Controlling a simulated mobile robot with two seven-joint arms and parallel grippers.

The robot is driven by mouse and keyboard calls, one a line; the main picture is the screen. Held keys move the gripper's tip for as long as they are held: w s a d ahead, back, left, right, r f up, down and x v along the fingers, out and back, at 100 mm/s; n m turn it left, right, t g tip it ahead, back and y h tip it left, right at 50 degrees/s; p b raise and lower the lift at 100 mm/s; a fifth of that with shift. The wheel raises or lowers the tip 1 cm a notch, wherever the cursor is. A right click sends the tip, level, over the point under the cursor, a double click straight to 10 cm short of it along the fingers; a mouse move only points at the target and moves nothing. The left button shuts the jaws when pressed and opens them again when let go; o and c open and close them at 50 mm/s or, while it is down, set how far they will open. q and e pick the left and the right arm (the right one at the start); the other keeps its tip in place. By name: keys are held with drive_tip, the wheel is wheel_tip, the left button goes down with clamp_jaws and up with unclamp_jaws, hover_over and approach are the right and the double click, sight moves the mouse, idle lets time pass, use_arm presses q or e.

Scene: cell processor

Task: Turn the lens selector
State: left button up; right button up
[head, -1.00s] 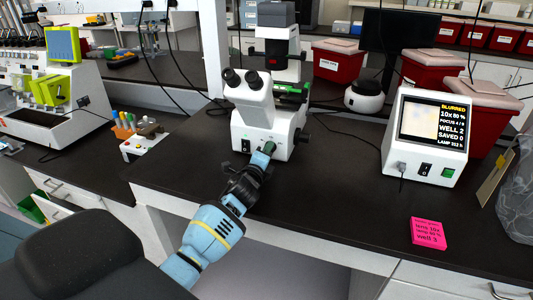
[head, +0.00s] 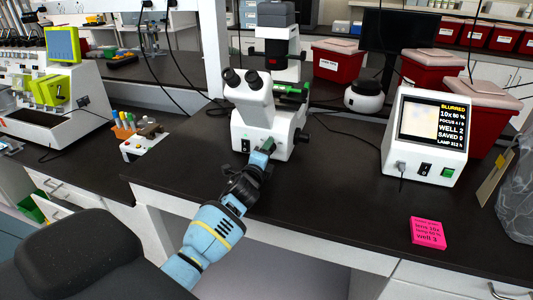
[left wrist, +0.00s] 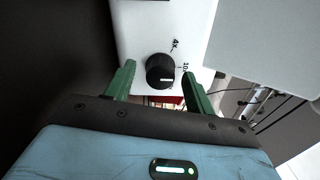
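The lens selector is a round black knob (left wrist: 160,70) on the white microscope's front, in the left wrist view. It has a white mark, and the labels "4x" and "10" show beside it. My left gripper (left wrist: 158,68) is open, with its green fingers on either side of the knob. A gap shows on both sides; I cannot tell how deep the fingers reach. In the head view my left gripper (head: 263,154) is at the base of the microscope (head: 254,103), covering the knob. My right gripper is not in view.
A screen box (head: 427,137) at the right reads "BLURRED", 10x, 80 % and WELL 2. A pink note (head: 427,233) lies at the bench front. A pen holder (head: 125,128) stands at the left. The bench between microscope and screen box is mostly clear.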

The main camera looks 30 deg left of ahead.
use_arm(q)
drive_tip(key=shift+v, duration=3.9)
drive_tip(key=shift+d, duration=0.1)
